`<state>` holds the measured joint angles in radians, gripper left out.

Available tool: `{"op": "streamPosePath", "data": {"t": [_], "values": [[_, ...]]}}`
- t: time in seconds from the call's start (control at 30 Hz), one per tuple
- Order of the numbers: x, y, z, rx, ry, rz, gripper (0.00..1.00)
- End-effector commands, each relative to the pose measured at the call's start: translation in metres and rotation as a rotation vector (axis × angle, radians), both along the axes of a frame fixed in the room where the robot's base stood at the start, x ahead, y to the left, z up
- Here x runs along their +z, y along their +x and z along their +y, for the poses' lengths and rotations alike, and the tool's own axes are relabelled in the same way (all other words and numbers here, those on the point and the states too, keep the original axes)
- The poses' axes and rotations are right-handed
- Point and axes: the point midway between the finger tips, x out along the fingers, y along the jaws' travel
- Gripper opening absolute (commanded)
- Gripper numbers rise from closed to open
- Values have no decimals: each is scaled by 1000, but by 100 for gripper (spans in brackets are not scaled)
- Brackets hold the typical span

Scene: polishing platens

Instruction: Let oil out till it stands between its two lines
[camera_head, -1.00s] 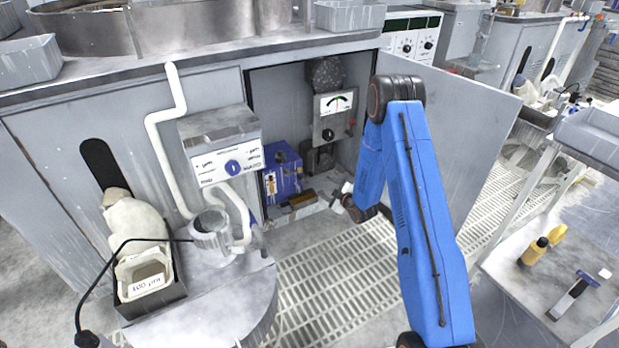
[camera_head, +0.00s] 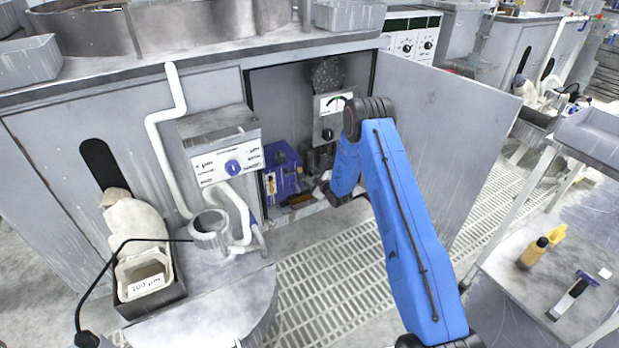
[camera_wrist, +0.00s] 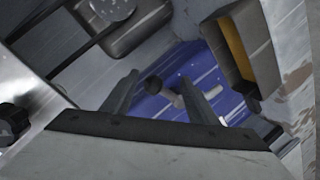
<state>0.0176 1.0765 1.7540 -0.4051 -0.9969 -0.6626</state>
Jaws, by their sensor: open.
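The blue oil tank (camera_head: 284,172) stands low inside the open cabinet, with a narrow yellowish gauge (camera_head: 270,184) on its front. The gauge's lines and level are too small to read. My gripper (camera_wrist: 157,96) is open in the wrist view, pointing at the blue tank (camera_wrist: 180,78). A dark round knob (camera_wrist: 153,85) and a short pale stem (camera_wrist: 175,97) show between and near the fingertips. I cannot tell whether the fingers touch them. In the head view my gripper is at the cabinet opening, right of the tank, mostly hidden by my arm.
An amber strip in a grey surround (camera_wrist: 232,48) lies close to the right finger. The cabinet door (camera_head: 445,140) stands open on the right. Floor grating lies in front.

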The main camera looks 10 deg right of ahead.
Motion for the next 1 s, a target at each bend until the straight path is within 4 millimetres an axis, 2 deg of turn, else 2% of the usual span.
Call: {"op": "streamPosePath", "data": {"t": [0.37, 0.4, 0.57, 0.87, 1.0], "values": [[-2, 6, 2, -1, 0, -1, 54], [-2, 6, 2, -1, 0, -1, 51], [-1, 6, 2, -1, 0, -1, 14], [-2, 6, 3, 2, 10, 2, 12], [-5, 6, 3, 2, 70, 22, 12]]}}
